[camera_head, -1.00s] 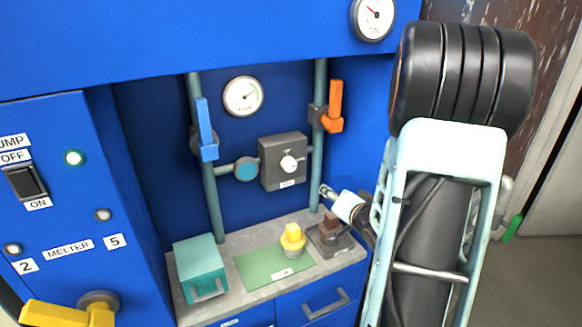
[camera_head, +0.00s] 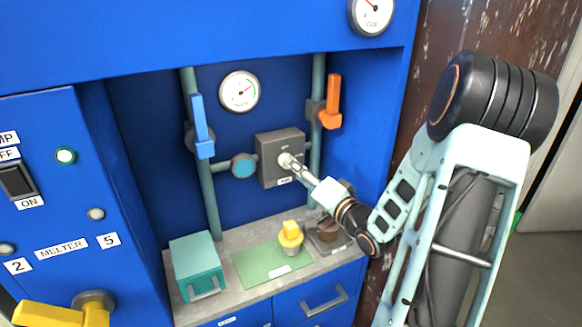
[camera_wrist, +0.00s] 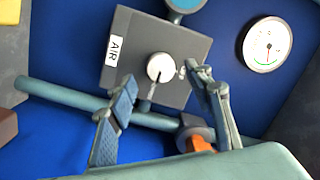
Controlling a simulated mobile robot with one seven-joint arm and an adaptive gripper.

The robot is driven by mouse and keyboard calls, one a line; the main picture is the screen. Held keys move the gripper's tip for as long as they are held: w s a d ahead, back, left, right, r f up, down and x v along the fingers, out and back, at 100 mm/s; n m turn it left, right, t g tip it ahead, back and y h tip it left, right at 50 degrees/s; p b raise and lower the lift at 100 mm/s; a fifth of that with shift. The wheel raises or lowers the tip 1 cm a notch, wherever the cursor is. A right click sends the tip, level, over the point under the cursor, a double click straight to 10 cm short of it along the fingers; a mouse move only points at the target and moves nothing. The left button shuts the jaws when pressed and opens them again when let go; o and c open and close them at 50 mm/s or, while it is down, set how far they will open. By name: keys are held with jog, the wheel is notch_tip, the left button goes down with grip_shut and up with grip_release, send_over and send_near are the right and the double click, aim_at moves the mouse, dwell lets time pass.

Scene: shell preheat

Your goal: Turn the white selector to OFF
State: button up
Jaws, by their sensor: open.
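The white selector (camera_wrist: 160,68) is a round knob on a grey box (camera_wrist: 183,42) with an "AIR" label, on the blue back wall. A thin pointer or stem shows at its edge in the wrist view. In the head view the box (camera_head: 270,148) hangs between two pipes, and my gripper (camera_head: 290,162) covers most of the selector. In the wrist view my gripper (camera_wrist: 162,78) is open, with one finger on each side of the selector. No finger clearly touches it, and the remaining distance is hard to tell. The OFF mark cannot be read.
A blue lever (camera_head: 201,127) and an orange lever (camera_head: 330,103) sit on the pipes on either side of the box. A gauge (camera_head: 239,92) is above. Below, a counter holds a teal box (camera_head: 197,262), a yellow object (camera_head: 290,235) and a brown-topped block (camera_head: 326,230).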

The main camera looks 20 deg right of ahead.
jog(key=w, duration=0.3)
jog(key=shift+w+a, duration=0.3)
jog(key=shift+w, duration=0.05)
jog(key=c, duration=1.2)
jog(key=shift+o, duration=0.2)
